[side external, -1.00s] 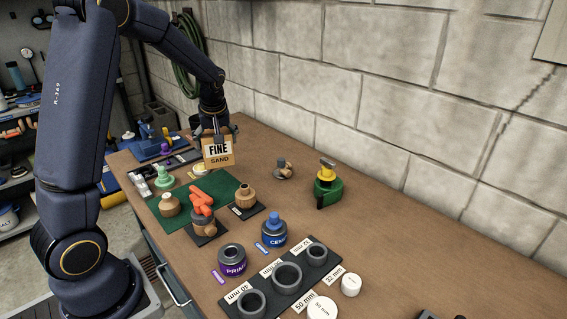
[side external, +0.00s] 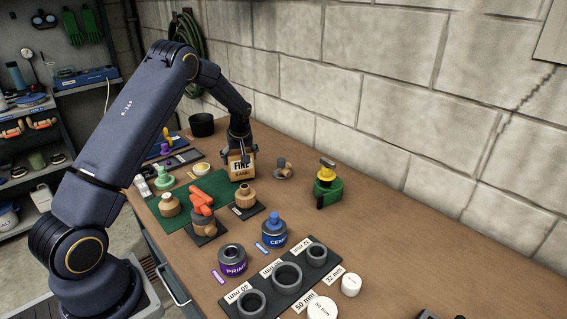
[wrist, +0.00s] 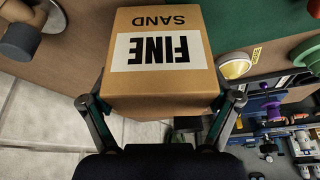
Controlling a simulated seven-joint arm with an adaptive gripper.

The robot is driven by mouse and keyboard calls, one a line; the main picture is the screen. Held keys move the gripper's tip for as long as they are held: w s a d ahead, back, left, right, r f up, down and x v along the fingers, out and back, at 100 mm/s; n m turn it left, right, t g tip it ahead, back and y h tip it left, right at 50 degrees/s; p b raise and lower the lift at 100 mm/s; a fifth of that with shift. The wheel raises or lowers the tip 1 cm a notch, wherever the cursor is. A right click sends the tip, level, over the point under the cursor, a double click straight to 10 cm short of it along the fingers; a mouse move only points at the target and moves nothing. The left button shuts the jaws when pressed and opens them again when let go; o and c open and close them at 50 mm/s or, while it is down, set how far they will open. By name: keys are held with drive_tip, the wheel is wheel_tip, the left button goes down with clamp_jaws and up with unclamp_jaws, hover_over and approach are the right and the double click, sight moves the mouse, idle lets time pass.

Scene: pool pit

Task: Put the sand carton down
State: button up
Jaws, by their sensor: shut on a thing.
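A grey and brown fitting (side external: 284,168) lies close to the carton's right. A brown valve on a dark plate (side external: 245,195) stands just in front. A black cup (side external: 202,124) is behind.

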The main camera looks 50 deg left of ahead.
drive_tip(key=shift+f, duration=0.2)
drive_tip(key=shift+f, duration=0.15)
drive_tip(key=o, duration=1.4)
drive_tip(key=shift+f, duration=0.1)
drive_tip(key=s+d+r+m+t, duration=0.1)
drive_tip(key=s+d+r, duration=0.1)
drive_tip(key=d+r, duration=0.35)
drive_tip(key=s+d+r+m+h, duration=0.1)
drive_tip(key=s+d+r, duration=0.2)
drive_tip(key=r, duration=0.5)
drive_tip(key=s+d+r+m+t, duration=0.1)
drive_tip(key=s+d+r, duration=0.1)
drive_tip(key=d+r, duration=0.35)
drive_tip(key=s+d+r+m+h, duration=0.1)
drive_tip(key=s+d+m, duration=0.2)
drive_tip(key=s+d, duration=0.2)
drive_tip(key=s+d+r+m+t+h, duration=0.1)
drive_tip(key=s+d+m, duration=0.3)
drive_tip(key=s, duration=0.5)
drive_tip(key=s+d+r+m+t+h, duration=0.1)
drive_tip(key=s+d+r+m, duration=0.1)
drive_tip(key=s+d, duration=0.4)
drive_tip(key=shift+s+m, duration=0.65)
drive_tip(key=shift+m, duration=0.05)
